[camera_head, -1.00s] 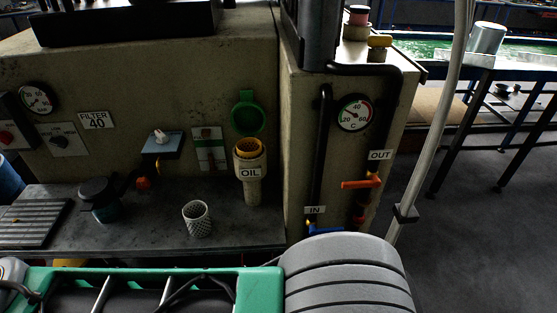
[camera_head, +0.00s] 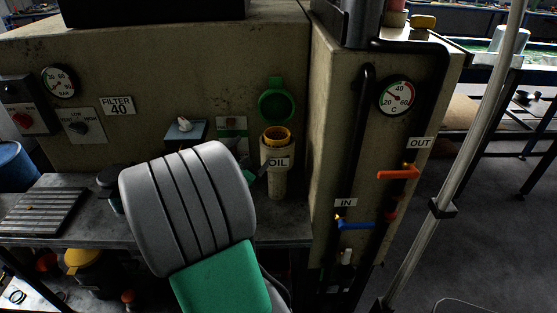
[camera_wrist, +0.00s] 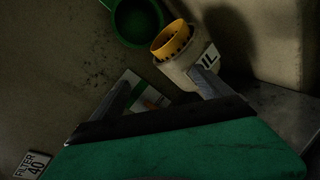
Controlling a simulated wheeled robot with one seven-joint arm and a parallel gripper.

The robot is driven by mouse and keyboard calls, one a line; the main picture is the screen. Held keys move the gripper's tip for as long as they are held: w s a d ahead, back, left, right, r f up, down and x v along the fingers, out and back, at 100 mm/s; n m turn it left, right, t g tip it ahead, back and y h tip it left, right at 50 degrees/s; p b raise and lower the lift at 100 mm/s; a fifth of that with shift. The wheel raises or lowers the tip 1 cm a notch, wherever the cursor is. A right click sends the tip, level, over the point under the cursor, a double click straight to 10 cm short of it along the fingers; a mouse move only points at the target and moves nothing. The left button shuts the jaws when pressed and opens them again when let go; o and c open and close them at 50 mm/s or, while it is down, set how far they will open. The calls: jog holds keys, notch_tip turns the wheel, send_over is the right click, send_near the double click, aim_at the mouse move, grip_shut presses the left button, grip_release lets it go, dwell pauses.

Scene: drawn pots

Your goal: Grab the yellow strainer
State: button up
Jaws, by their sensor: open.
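The yellow strainer (camera_head: 277,135) sits in the top of the beige filler neck (camera_head: 278,183) labelled OIL. The open green lid (camera_head: 277,100) stands above and behind it. In the wrist view the strainer (camera_wrist: 172,41) shows as a yellow ring in the neck, just beyond my fingers. My gripper (camera_wrist: 162,76) is open and empty, its two fingers apart and pointing toward the neck, short of the strainer. In the head view my arm covers most of the gripper, to the left of the neck.
A hose and pipes with an orange handle (camera_head: 398,173) and a blue handle (camera_head: 357,225) are right of the neck. The panel wall stands close behind. A ribbed plate (camera_head: 42,207) lies on the bench (camera_head: 290,229) at left.

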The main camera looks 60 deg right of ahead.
aim_at(281, 129)
jog(key=shift+o, duration=0.6)
jog(key=s+d+n+h, duration=0.1)
jog(key=s+d+n, duration=0.1)
jog(key=d+n, duration=0.1)
jog(key=s+d+n+h, duration=0.1)
jog(key=s+n, duration=0.1)
jog(key=shift+d+r+g+h, duration=0.15)
jog(key=shift+r+g+h, duration=0.15)
jog(key=shift+g, duration=0.1)
jog(key=d, duration=0.2)
jog(key=d+p, duration=0.1)
jog(key=d, duration=0.4)
jog(key=shift+w+d, duration=0.15)
jog(key=shift+w, duration=0.2)
jog(key=shift+n, duration=0.3)
jog(key=shift+c, duration=0.5)
jog(key=c, duration=1.8)
